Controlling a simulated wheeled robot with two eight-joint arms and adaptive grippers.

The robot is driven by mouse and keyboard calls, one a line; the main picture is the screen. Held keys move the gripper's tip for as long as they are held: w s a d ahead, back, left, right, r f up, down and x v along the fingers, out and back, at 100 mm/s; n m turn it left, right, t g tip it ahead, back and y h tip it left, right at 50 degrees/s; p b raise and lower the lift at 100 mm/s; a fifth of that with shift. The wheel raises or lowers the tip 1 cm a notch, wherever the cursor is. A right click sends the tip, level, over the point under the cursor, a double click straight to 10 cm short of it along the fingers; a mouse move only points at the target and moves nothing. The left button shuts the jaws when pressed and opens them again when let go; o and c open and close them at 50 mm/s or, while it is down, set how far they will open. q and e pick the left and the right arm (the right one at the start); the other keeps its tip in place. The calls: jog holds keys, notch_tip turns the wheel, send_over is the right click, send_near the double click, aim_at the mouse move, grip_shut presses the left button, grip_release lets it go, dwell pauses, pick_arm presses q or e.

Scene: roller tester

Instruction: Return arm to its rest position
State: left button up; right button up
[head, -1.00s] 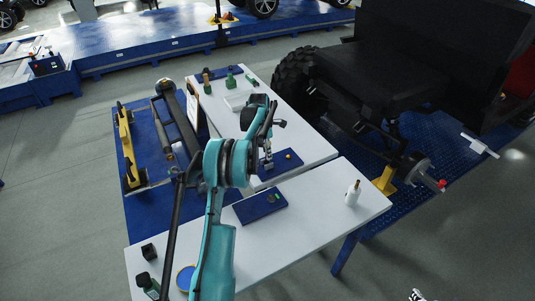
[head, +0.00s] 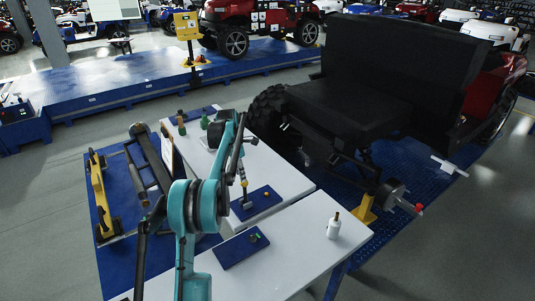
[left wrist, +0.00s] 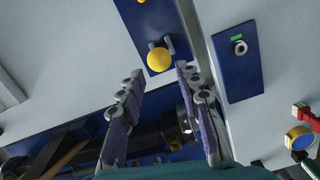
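My left arm is teal and black and reaches over the white tables in the head view. My left gripper (head: 234,158) is black there and hangs above the far table, beside a blue board (head: 257,207) with a small upright lever and a yellow button. In the left wrist view the two fingers (left wrist: 160,75) stand apart with nothing between them. The lever's round yellow knob (left wrist: 159,60) shows just beyond the fingertips; I see no contact. A second blue board (head: 240,248) with a green mark lies on the near table. My right gripper is in neither view.
A white bottle (head: 334,227) stands on the near table (head: 300,230). Small bottles (head: 204,122) stand at the far table's back. A blue platform with a yellow frame (head: 100,195) lies left. A black vehicle chassis (head: 370,105) stands right. Grey floor is open at far left.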

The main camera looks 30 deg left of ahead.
pick_arm(q)
jog(key=s+d+r+m+t, duration=0.1)
jog(key=s+d+r+m, duration=0.35)
jog(key=d, duration=0.25)
jog(key=s+d+r+m+t+y, duration=0.1)
jog(key=s+d+r+m, duration=0.3)
jog(key=d, duration=0.3)
jog(key=s+d+r+m+t, duration=0.1)
jog(key=s+d+r+m, duration=0.25)
jog(key=d+m, duration=0.25)
jog(key=s+d+f+m+t, duration=0.1)
jog(key=s+d+f+m, duration=0.2)
jog(key=s, duration=0.3)
jog(key=s+d+f+m+t+b, duration=0.1)
jog(key=s+d+f+m, duration=0.2)
jog(key=s+m, duration=0.3)
jog(key=s+d+f+m+t, duration=0.1)
jog(key=s+d+f+m, duration=0.2)
jog(key=s, duration=0.5)
jog(key=d+m, duration=0.1)
jog(key=d, duration=0.1)
jog(key=shift+d+m, duration=0.3)
jog(key=shift+m, duration=0.05)
